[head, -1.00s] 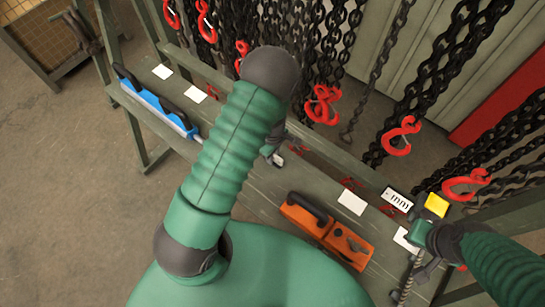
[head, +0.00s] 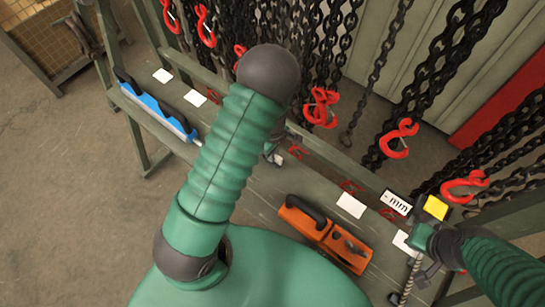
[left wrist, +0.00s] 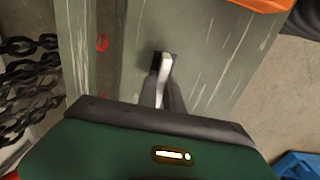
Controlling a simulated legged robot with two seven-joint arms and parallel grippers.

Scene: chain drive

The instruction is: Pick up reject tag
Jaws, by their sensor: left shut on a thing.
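My left gripper (head: 272,152) is partly hidden behind my own forearm, low over the green bench beam. In the left wrist view, its dark fingers (left wrist: 168,92) are shut on a small white tag-like piece (left wrist: 166,66). The piece also shows at the gripper in the head view (head: 278,159). Any marking on it is too small to read, so I cannot tell for sure that it is the reject tag. My right gripper (head: 408,278) is at the lower right, beside a yellow card (head: 436,207); its fingers are unclear.
Black chains with red hooks (head: 398,138) hang behind the green beam (head: 245,195). An orange tool (head: 325,232) and a white card (head: 351,205) lie on it to the right. A blue tool (head: 155,103) lies at the left end.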

